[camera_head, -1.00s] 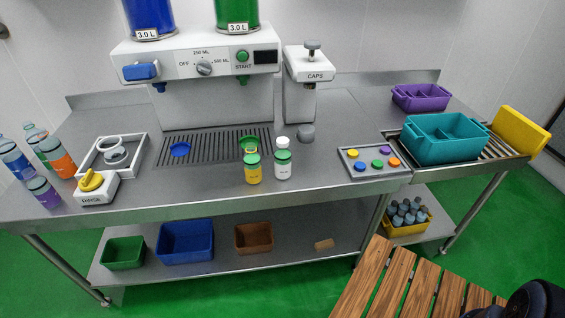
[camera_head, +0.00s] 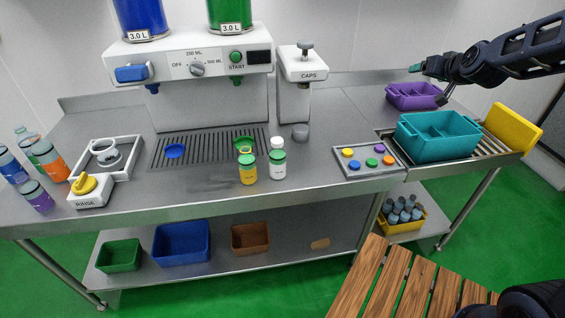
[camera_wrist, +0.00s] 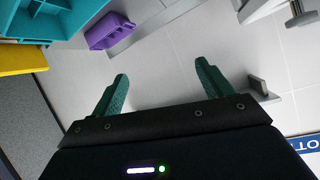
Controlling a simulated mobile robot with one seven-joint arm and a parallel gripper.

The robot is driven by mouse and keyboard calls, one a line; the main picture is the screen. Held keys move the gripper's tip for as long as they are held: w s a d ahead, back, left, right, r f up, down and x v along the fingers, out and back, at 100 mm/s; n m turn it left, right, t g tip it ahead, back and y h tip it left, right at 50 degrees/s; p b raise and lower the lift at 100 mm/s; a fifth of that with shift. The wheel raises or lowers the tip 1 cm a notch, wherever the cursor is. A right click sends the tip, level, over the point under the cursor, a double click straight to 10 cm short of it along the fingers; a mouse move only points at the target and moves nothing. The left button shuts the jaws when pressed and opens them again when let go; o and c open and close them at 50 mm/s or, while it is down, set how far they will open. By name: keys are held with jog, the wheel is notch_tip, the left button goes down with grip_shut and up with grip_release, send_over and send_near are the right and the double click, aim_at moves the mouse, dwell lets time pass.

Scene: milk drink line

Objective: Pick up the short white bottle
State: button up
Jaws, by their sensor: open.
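The short white bottle (camera_head: 278,166) stands upright on the steel counter, left of the middle of the head view. It has a green band near its top, and a white cap-like part shows above or just behind it; I cannot tell which. A yellow bottle (camera_head: 248,170) stands close on its left. My gripper (camera_head: 429,84) is at the upper right, above the purple bin and well away from the bottle. In the wrist view, its green fingers (camera_wrist: 160,75) are spread with nothing between them. The bottle is not in the wrist view.
A teal bin (camera_head: 438,157) sits on the right rack, with a purple bin (camera_head: 413,104) behind and a yellow board (camera_head: 514,130) beside it. A tray of coloured caps (camera_head: 345,173) lies right of the bottle. The dispenser (camera_head: 197,68) and caps unit (camera_head: 303,62) stand behind.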

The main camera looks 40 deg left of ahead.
jog(key=s+a+f+y, duration=0.1)
jog(key=s+a+f, duration=0.25)
jog(key=a, duration=0.55)
jog(key=s+a+f+y, duration=0.15)
jog(key=a+f, duration=0.25)
jog(key=a, duration=0.5)
jog(key=s+a+f+t, duration=0.1)
jog(key=s+a+f, duration=0.4)
jog(key=s, duration=0.3)
jog(key=s+a+f+n+t, duration=0.1)
jog(key=s+a+f, duration=0.4)
jog(key=s, duration=0.3)
jog(key=s+a+f+n+t, duration=0.1)
jog(key=s+a+f, duration=0.4)
jog(key=s, duration=0.3)
jog(key=shift+s+a+f+y, duration=0.15)
jog(key=shift+f+y, duration=0.2)
jog(key=shift+f, duration=0.4)
jog(key=t, duration=0.2)
send_near(277, 162)
jog(key=x, duration=0.2)
jog(key=shift+x, duration=5.55)
jog(key=shift+f, duration=0.1)
jog(key=c, duration=1.3)
